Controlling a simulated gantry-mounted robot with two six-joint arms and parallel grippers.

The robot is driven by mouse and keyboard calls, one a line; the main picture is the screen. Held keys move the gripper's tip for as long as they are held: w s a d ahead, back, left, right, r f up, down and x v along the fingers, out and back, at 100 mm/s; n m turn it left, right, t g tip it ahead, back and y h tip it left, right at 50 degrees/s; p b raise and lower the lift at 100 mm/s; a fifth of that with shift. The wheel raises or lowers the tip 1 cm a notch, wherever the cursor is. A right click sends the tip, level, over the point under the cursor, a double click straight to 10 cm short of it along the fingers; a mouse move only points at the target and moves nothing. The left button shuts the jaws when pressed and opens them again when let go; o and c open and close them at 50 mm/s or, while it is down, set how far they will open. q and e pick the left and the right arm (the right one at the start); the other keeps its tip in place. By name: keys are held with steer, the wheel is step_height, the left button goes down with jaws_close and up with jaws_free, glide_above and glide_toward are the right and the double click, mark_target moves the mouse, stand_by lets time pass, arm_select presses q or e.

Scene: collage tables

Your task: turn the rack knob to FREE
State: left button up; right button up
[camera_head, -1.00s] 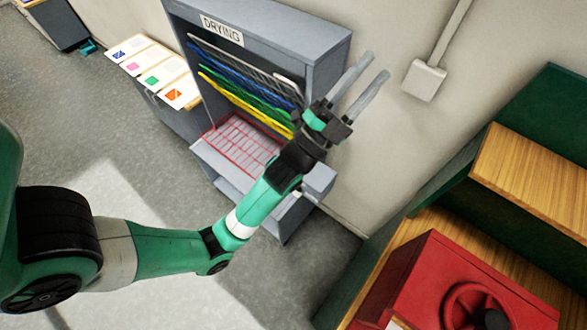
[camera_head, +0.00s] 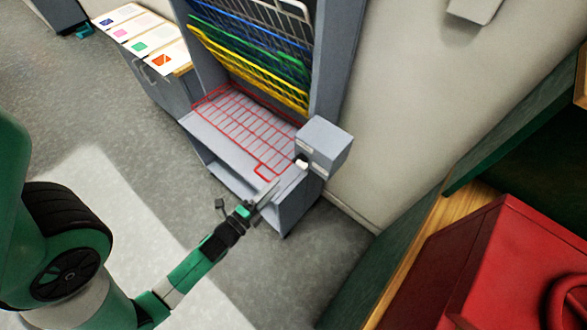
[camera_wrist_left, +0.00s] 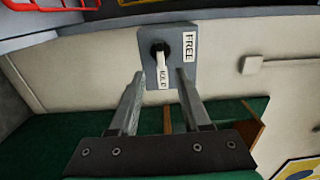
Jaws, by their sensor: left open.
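The rack knob (camera_wrist_left: 158,47) is black with a white pointer, on a grey box with a FREE label (camera_wrist_left: 189,43) at its right in the left wrist view. The pointer points down that view, toward a second label (camera_wrist_left: 163,77) that seems to read HOLD, partly covered. In the head view the knob (camera_head: 301,163) sits on the box (camera_head: 326,145) at the right side of the drying rack (camera_head: 338,60). My left gripper (camera_head: 272,192) is open and empty, in front of the knob and apart from it. Its fingers (camera_wrist_left: 160,82) flank the knob's line in the wrist view.
The red wire shelf (camera_head: 235,120) is folded down beside the box, with blue, green and yellow shelves raised above it. A red machine (camera_head: 470,260) and green bench stand at the right. Open floor lies to the left.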

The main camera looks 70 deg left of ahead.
mark_target(297, 165)
arm_select(q)
steer(key=x, duration=0.9)
steer(key=shift+w+a+b, duration=0.15)
steer(key=shift+w+b, duration=0.1)
steer(key=shift+b, duration=0.15)
jaws_close()
